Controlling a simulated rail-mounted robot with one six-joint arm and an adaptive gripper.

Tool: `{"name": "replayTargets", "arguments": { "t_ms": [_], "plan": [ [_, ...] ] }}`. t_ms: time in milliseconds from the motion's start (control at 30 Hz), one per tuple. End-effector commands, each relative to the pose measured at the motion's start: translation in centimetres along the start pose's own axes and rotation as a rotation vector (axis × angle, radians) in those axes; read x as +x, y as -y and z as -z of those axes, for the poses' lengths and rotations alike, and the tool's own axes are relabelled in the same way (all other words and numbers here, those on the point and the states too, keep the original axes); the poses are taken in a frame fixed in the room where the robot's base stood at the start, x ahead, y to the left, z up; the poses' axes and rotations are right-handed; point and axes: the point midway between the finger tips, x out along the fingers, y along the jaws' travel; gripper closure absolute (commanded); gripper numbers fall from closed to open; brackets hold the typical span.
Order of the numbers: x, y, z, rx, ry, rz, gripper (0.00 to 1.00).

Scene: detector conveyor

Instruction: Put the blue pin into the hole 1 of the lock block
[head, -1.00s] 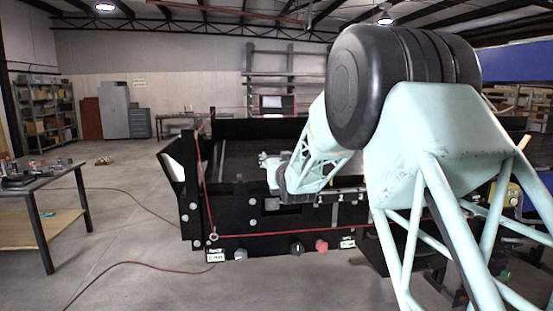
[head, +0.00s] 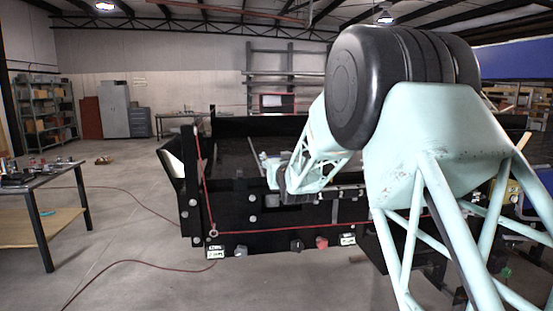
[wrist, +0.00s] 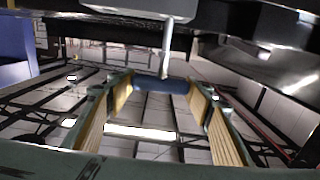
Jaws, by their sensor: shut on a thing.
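In the wrist view the blue pin (wrist: 165,86) lies crosswise between the tips of my gripper (wrist: 160,88). The two fingers with ribbed yellow pads reach in from the left and right and are shut on the pin. A pale grey rod (wrist: 167,48) hangs from a pale housing above and ends at or just in front of the pin; I cannot tell if they touch. In the head view my gripper (head: 268,165) is small, at the near side of the black conveyor frame, and the pin cannot be made out. I cannot identify the lock block or hole 1.
The black conveyor frame (head: 225,215) stands in front, with a red cord (head: 290,233) along it and several knobs low on its side. A dark structure (wrist: 90,25) spans the top of the wrist view. A workbench (head: 40,182) stands at left, with free floor between.

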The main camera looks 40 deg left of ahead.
Motion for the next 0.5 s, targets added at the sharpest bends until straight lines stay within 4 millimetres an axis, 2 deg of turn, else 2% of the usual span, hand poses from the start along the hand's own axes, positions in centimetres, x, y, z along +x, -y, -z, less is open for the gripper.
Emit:
{"name": "replayTargets", "arguments": {
  "t_ms": [500],
  "plan": [
    [0.00,0.00,-0.83,0.000,0.000,0.000,0.65]
  ]
}}
